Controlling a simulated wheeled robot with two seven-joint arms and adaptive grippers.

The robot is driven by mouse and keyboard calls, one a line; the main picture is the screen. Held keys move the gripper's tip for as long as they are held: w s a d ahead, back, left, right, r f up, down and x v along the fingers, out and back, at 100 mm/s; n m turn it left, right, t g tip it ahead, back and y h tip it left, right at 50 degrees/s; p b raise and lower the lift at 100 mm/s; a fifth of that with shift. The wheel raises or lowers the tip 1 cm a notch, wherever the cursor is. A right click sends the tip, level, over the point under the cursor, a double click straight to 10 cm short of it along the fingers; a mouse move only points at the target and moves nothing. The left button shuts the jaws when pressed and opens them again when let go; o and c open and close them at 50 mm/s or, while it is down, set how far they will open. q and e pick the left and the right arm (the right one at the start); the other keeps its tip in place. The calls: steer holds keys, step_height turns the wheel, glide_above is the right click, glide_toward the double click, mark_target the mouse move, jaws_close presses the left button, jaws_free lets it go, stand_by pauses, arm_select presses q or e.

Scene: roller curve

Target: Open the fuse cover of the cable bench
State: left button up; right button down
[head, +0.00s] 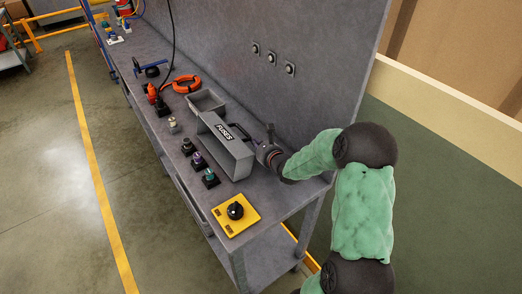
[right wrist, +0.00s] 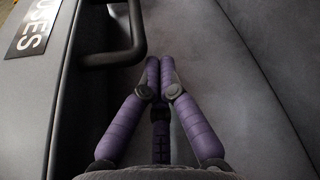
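The grey fuse cover carries a FUSES label (head: 224,132) and sits on the cable bench (head: 290,197) in the head view. A black bar handle (head: 240,131) is on it, on the side towards the back panel. In the right wrist view the handle (right wrist: 112,59) is at upper left, beside the label (right wrist: 32,28). My right gripper (head: 270,133) is at the right of the cover, near the handle. In the right wrist view its purple fingers (right wrist: 160,64) meet at the tips, just right of the handle, with nothing visible between them. My left gripper is out of view.
An open grey bin (head: 207,101) stands behind the cover. Several small connectors (head: 198,160) line the bench's front. A yellow plate with a black knob (head: 236,211) is at the near end. An orange cable coil (head: 186,84) lies farther back. The upright back panel (head: 270,45) borders the bench.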

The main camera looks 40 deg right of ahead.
mark_target(248, 135)
steer(key=shift+w+d+f, duration=0.15)
steer(key=shift+w+f, duration=0.05)
steer(key=shift+w, duration=0.4)
steer(key=shift+r, duration=0.1)
steer(key=shift+w+a+r+n+h, duration=0.1)
steer(key=shift+a+r+n+h, duration=0.2)
steer(key=shift+r, duration=0.35)
steer(key=shift+a+r+n+h, duration=0.1)
steer(key=shift+a+r+n, duration=0.2)
steer(key=shift+r+n, duration=0.25)
steer(key=shift+a+r, duration=0.2)
steer(key=shift+r, duration=0.25)
steer(key=shift+a+r, duration=0.2)
steer(key=shift+r, duration=0.25)
steer(key=shift+a+r, duration=0.25)
steer(key=shift+r, duration=0.1)
